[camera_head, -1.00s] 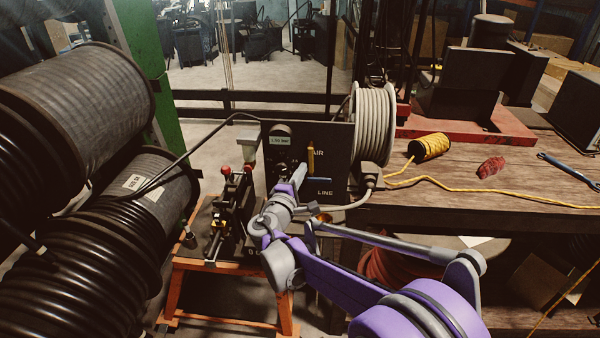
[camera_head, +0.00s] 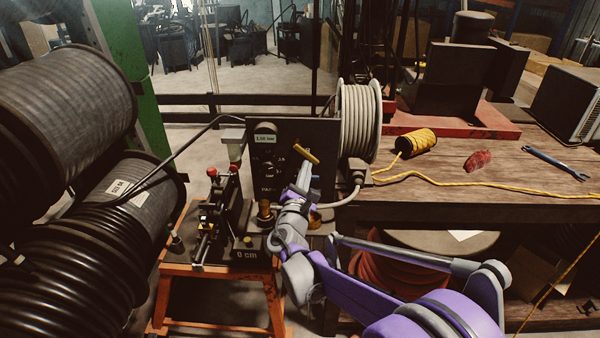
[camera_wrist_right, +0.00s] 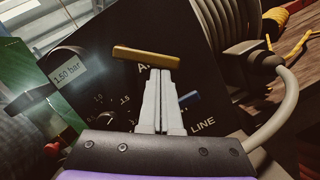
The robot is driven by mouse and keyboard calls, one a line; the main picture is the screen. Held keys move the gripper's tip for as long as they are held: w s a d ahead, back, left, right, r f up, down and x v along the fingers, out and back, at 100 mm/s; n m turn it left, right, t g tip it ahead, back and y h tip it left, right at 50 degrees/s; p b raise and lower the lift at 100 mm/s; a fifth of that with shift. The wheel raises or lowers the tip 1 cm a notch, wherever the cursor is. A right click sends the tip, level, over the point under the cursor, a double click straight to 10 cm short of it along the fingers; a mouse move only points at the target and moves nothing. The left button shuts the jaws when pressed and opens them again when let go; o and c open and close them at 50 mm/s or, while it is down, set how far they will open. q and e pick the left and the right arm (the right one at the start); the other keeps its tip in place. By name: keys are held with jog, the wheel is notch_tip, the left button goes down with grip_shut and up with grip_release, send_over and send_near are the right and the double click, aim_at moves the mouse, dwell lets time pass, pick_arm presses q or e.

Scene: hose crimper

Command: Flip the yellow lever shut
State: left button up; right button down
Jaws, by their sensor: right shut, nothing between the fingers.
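The yellow lever (camera_head: 306,154) is on the black panel of the crimper. It lies at a slant, its left end higher than its right. In the right wrist view the lever (camera_wrist_right: 146,56) runs nearly level across the fingertips. My right gripper (camera_head: 305,169) is shut and empty, just below the lever. In the wrist view the closed fingers (camera_wrist_right: 161,74) reach up to the lever's lower edge right of its middle; they seem to touch it. My left gripper is not in view.
The black panel (camera_head: 257,130) carries a 1.50 bar display (camera_wrist_right: 67,70), a dial and a blue handle (camera_wrist_right: 190,97) beside the fingers. A grey hose reel (camera_head: 360,120) stands right of it, with its hose (camera_wrist_right: 285,100). Large black spools (camera_head: 80,230) fill the left.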

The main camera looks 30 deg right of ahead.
jog(key=n, duration=0.2)
jog(key=d+r+n, duration=0.1)
jog(key=shift+s+d+n+t+y, duration=0.1)
jog(key=shift+s+n+t+y, duration=0.2)
jog(key=shift+s+t, duration=0.1)
jog(key=shift+s+d+r+n+t+p, duration=0.1)
jog(key=shift+d+r+n+t+p, duration=0.1)
jog(key=shift+n, duration=0.3)
jog(key=shift+s+d+r+n+t+p, duration=0.1)
jog(key=shift+r+n, duration=0.05)
jog(key=shift+n, duration=0.35)
jog(key=shift+w+a+f+b, duration=0.2)
jog(key=shift+f+b, duration=0.2)
jog(key=shift+f, duration=0.15)
jog(key=f+b+v, duration=0.2)
jog(key=v, duration=0.9)
jog(key=shift+w+b, duration=0.35)
jog(key=shift+w, duration=0.05)
jog(key=shift+f, duration=0.15)
